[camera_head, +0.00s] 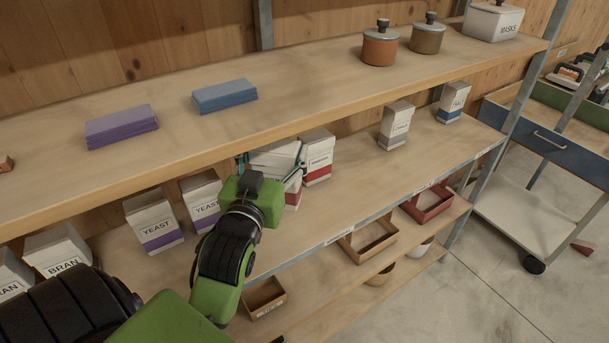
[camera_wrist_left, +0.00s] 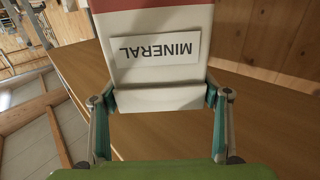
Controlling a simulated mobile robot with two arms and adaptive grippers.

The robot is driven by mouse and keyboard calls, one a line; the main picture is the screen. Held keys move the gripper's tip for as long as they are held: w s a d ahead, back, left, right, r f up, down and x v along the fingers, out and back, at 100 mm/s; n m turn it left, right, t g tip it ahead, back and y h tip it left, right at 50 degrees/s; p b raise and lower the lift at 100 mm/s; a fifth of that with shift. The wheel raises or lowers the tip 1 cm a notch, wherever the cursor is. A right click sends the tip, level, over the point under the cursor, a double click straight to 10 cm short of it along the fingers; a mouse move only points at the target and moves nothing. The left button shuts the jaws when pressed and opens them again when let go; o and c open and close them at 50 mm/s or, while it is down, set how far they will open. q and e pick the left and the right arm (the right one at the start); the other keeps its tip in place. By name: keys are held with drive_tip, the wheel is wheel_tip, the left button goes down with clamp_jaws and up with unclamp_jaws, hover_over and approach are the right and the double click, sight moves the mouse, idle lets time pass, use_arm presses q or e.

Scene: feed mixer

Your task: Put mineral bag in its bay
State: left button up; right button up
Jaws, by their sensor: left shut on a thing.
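The mineral bag (camera_wrist_left: 157,48) is white with a red band and fills the upper middle of the left wrist view, its MINERAL label upside down. My left gripper (camera_wrist_left: 160,100) is shut on it, one finger at each side. In the head view the held bag (camera_head: 275,155) is partly hidden behind my left gripper (camera_head: 268,165), at the middle shelf. Another white bag with a red band (camera_head: 317,157) stands upright just right of it. Its label is too small to read. My right gripper is not in view.
Yeast bags with purple bands (camera_head: 154,220) stand left on the middle shelf (camera_head: 350,190), and bran bags (camera_head: 57,250) farther left. Two bags with grey (camera_head: 396,125) and blue bands (camera_head: 453,102) stand right, with bare board between. The upper shelf edge (camera_head: 200,155) overhangs.

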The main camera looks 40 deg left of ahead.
use_arm(q)
drive_tip(key=w+a+f+b, duration=0.3)
drive_tip(key=w+f+b, duration=0.3)
drive_tip(key=w+f, duration=0.6)
idle(0.5)
drive_tip(key=shift+w+f, duration=0.1)
drive_tip(key=shift+f, duration=0.05)
drive_tip(key=o, duration=2.1)
drive_tip(key=shift+f, duration=0.25)
drive_tip(key=shift+r, duration=0.2)
